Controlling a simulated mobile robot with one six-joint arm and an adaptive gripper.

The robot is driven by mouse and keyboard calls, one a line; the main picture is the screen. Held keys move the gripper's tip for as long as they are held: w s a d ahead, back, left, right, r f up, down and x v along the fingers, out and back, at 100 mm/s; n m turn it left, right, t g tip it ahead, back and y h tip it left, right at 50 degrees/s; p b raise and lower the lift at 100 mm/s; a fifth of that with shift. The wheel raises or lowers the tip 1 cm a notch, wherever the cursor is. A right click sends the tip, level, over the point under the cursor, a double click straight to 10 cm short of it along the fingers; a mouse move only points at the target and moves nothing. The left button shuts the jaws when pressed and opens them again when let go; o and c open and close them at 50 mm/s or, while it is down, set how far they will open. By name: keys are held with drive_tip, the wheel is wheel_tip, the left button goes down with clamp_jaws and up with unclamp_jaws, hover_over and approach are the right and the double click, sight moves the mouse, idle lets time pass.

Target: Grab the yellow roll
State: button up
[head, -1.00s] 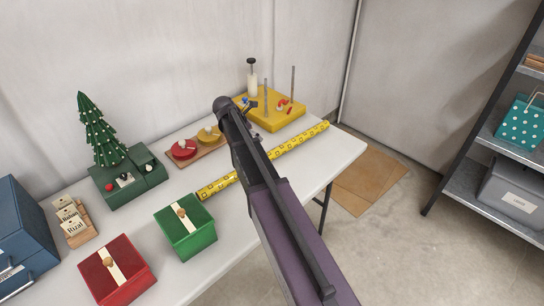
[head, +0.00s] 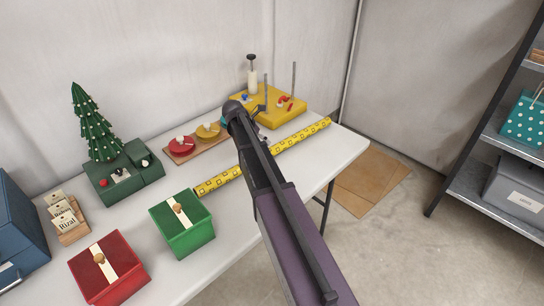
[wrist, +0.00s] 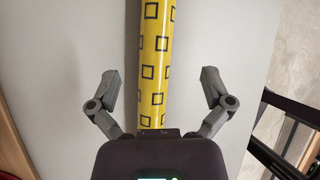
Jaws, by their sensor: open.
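The yellow roll (head: 300,134) is a long tube with dark square outlines, lying along the white table. My arm crosses over it in the head view and hides its middle. In the wrist view the yellow roll (wrist: 155,65) runs straight away from my gripper (wrist: 157,82). The gripper's two grey fingers are spread wide, one on each side of the roll, with clear gaps and no contact. In the head view the fingers are mostly hidden behind my arm.
On the white table (head: 345,150) stand a green box (head: 190,235), a red box (head: 118,280), a green tree base (head: 125,180), a wooden board with red and yellow discs (head: 183,146) and a yellow block with rods (head: 268,110). A shelf (head: 480,150) stands right.

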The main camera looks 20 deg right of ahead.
drive_tip(key=shift+b+x, duration=0.9)
drive_tip(key=shift+x, duration=0.5)
drive_tip(key=shift+d, duration=0.1)
drive_tip(key=shift+w+b+x, duration=0.15)
drive_tip(key=shift+b+x, duration=0.95)
drive_tip(key=shift+x, duration=0.2)
drive_tip(key=shift+w+b+x, duration=0.2)
drive_tip(key=shift+b+x, duration=0.85)
drive_tip(key=shift+x, duration=0.25)
drive_tip(key=shift+d+r, duration=0.1)
drive_tip(key=c, duration=1.3)
